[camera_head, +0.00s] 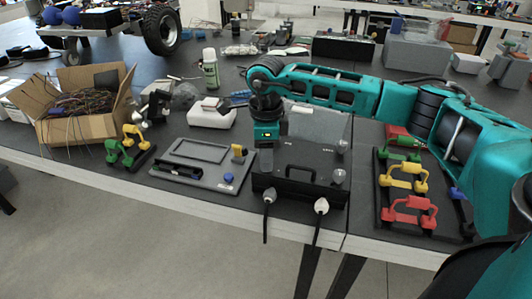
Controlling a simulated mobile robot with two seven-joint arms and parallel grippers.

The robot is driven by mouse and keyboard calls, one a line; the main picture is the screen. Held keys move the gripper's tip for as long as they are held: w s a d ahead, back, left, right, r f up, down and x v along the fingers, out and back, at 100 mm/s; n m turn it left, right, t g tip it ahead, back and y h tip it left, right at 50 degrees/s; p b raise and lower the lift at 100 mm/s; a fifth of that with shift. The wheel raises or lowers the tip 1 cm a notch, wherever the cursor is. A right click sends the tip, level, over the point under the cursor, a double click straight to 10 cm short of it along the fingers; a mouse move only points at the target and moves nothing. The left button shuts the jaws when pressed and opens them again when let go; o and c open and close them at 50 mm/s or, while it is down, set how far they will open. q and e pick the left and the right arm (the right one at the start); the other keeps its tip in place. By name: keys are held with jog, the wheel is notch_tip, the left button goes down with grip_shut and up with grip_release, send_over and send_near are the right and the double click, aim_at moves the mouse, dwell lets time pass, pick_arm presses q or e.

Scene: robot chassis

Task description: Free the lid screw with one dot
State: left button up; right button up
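A black box (300,178) with a handle on its lid stands at the table's front edge. Two pale round knobs show on its right side, one at the back corner (342,146) and one at the front corner (338,176). They may be lid screws; dot marks are too small to read. My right gripper (265,166) points down over the left side of the box. It hides whatever is at that side, and its finger gap does not show clearly. I cannot tell whether it touches the box. My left gripper is not in view.
Two cables with pale plugs (321,206) hang at the box's front. A grey panel (190,170) with a blue knob lies left of it. A rack (383,205) with coloured handles lies right. A cardboard box (85,128) of wires and a white case (211,113) stand farther left.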

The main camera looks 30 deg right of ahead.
jog(key=shift+o, duration=0.9)
notch_tip(320, 180, up, 13)
jog(key=shift+p, duration=0.35)
